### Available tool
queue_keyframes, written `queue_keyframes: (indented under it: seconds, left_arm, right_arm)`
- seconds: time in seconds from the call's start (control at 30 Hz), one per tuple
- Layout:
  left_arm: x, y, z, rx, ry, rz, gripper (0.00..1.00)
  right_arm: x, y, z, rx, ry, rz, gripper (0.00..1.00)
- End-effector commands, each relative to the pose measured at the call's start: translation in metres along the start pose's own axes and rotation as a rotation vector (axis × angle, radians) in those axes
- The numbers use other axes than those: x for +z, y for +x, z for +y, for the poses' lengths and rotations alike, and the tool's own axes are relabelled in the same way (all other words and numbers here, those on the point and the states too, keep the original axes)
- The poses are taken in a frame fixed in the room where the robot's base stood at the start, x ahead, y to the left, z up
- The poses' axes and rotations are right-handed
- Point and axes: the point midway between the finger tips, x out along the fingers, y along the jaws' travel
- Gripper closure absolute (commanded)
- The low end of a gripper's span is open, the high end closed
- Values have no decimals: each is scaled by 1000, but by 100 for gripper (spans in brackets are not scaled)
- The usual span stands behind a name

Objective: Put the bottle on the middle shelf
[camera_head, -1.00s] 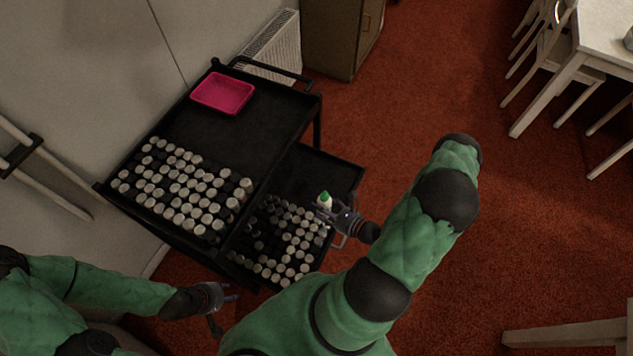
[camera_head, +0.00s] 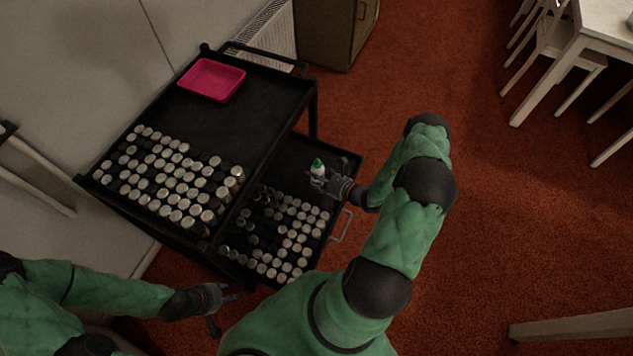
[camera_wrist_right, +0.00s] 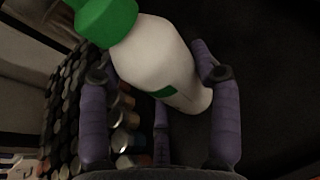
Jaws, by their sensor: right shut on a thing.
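The bottle (camera_head: 317,170) is white with a green cap. My right gripper (camera_head: 322,182) is shut on it, over the pulled-out lower shelf (camera_head: 290,160) of the black cart. In the right wrist view the bottle (camera_wrist_right: 160,65) is tilted between the fingers of the right gripper (camera_wrist_right: 165,90), with its cap toward the upper left. Whether its base touches the shelf cannot be told. My left gripper (camera_head: 228,297) is open and empty, in front of the cart near the picture's bottom.
The cart's top (camera_head: 250,110) holds a pink tray (camera_head: 212,80) and many jars (camera_head: 165,175). More jars (camera_head: 285,235) fill the near part of the lower shelf; its far part is mostly bare. A radiator and a cabinet (camera_head: 335,35) stand behind.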

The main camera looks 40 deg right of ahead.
Motion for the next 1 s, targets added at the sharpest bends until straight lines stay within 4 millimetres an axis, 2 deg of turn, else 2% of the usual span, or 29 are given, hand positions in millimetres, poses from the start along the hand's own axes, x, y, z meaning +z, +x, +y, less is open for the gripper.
queue_keyframes:
  seconds: [0.13,0.33,0.7,0.73,0.8,1.0]
  left_arm:
    - [0,8,-3,0,0,1,60]
    - [-1,20,-7,0,0,0,60]
    - [-1,18,-6,0,0,0,60]
    - [-1,18,-6,0,0,0,60]
    - [-1,18,-6,0,0,0,60]
    - [-1,18,-7,0,0,0,60]
  right_arm:
    - [-9,10,-6,1,-2,-1,80]
    - [-36,16,-6,0,0,0,80]
    - [-37,17,-6,-1,-1,-1,80]
    - [-37,17,-6,-1,-1,0,31]
    - [-37,17,-6,0,-1,0,13]
    - [-37,17,-6,0,0,0,13]
